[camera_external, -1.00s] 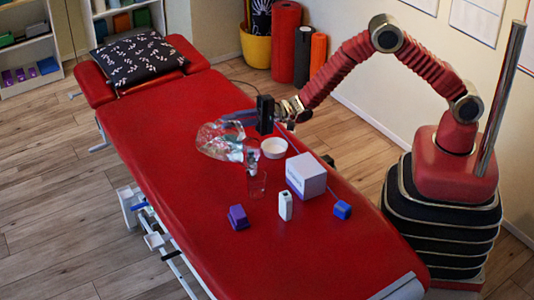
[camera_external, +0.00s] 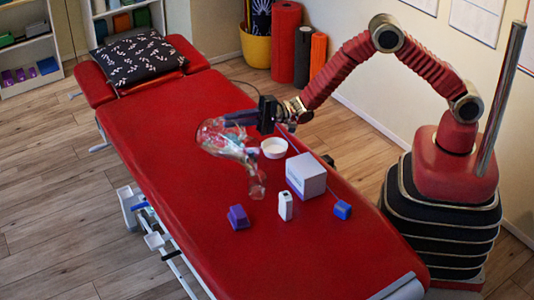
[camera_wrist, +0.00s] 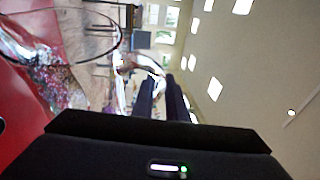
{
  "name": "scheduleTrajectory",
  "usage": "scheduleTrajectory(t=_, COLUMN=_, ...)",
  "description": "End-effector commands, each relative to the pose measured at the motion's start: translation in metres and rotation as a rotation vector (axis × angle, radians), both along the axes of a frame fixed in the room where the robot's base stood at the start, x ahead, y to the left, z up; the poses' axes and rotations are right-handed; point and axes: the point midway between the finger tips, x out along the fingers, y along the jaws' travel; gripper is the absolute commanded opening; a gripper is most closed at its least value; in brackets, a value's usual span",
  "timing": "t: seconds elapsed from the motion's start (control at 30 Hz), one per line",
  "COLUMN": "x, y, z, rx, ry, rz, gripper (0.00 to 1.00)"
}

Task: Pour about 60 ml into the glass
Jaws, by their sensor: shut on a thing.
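My gripper (camera_external: 240,120) is shut on a clear jug (camera_external: 212,134), holding it in the air above the red treatment table. The jug is steeply tilted, with its mouth down and to the right, over the clear glass (camera_external: 257,188). The glass stands on the table; its upper part and the jug's mouth overlap, so I cannot tell whether they touch. I cannot make out the liquid level in the glass. In the wrist view, the clear jug (camera_wrist: 45,70) fills the left side, beside my dark fingers (camera_wrist: 163,98).
A white bowl (camera_external: 274,148) stands right of the jug on the table (camera_external: 185,200). Right of the glass are a white-grey box (camera_external: 306,177), a small white bottle-like item (camera_external: 285,206) and a blue block (camera_external: 342,210). A purple block (camera_external: 238,217) lies in front. The table's near end is clear.

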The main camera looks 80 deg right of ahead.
Motion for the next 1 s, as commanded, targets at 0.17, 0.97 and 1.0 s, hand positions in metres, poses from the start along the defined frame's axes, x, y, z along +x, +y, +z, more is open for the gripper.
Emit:
scheduleTrajectory(t=0.17, x=0.0054, y=-0.0026, z=0.0022, rx=0.012, ry=0.012, rz=0.0, gripper=0.0)
scheduleTrajectory(t=0.97, x=0.0055, y=-0.0023, z=0.0025, rx=0.007, ry=0.008, rz=0.001, gripper=0.0)
scheduleTrajectory(t=1.0, x=0.0055, y=-0.0023, z=0.0026, rx=0.007, ry=0.007, rz=0.0, gripper=0.0)
